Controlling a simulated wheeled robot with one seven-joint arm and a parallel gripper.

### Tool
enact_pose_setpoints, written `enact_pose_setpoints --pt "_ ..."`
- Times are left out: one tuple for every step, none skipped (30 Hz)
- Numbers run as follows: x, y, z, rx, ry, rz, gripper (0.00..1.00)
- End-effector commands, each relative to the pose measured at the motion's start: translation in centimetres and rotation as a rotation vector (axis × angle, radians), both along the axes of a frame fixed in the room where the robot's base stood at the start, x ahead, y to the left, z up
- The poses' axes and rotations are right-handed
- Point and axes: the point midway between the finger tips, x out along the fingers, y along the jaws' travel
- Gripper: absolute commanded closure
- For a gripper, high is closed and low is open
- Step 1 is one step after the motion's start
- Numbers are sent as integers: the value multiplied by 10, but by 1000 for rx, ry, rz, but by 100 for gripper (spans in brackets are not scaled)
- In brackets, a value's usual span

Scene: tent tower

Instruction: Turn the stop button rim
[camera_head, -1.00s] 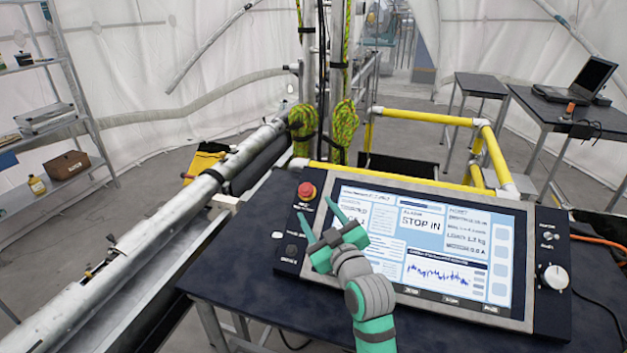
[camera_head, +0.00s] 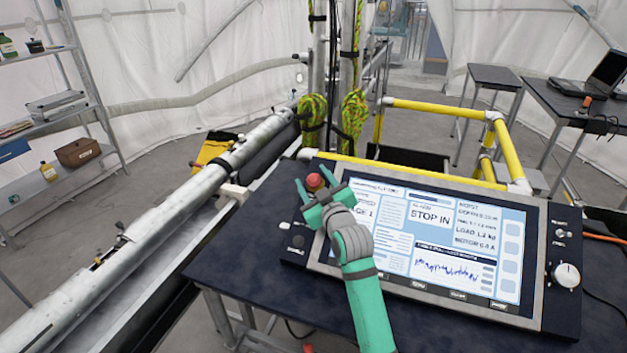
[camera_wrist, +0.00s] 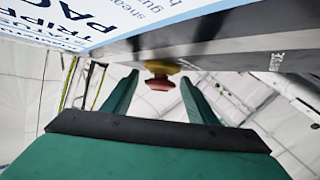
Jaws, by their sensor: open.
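The red stop button (camera_head: 315,181) stands at the top left corner of the control panel (camera_head: 300,243). In the wrist view the red cap (camera_wrist: 160,84) shows with a yellow part (camera_wrist: 163,66) between it and the panel. My gripper (camera_head: 311,172) is open, with its two green fingers on either side of the button in the head view. In the wrist view the button appears between the fingertips (camera_wrist: 157,76), and I cannot tell whether either finger touches it. The panel's screen reads "STOP IN".
The panel lies tilted on a dark table (camera_head: 240,235). A white knob (camera_head: 566,275) sits at its right end. Yellow rails (camera_head: 440,112) and roped poles stand behind, a long metal tube (camera_head: 170,225) runs along the left. A laptop (camera_head: 590,80) is on a far table.

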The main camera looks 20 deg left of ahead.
Motion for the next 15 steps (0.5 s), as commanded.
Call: enact_pose_setpoints --pt "1 1 0 0 0 0 47" --pt "1 1 0 1 -1 0 47" --pt "1 1 0 1 -1 0 47" --pt "1 1 0 1 -1 0 47" --pt "1 1 0 1 -1 0 47" --pt "1 1 0 1 -1 0 47" --pt "1 1 0 1 -1 0 47" --pt "1 1 0 1 -1 0 50" --pt "1 1 0 1 -1 0 59" --pt "0 1 0 1 -1 0 66" --pt "0 1 0 1 -1 0 74" --pt "0 1 0 1 -1 0 83" --pt "0 1 1 1 -1 0 89" --pt "0 1 1 1 -1 0 89" --pt "0 1 1 1 -1 0 89"
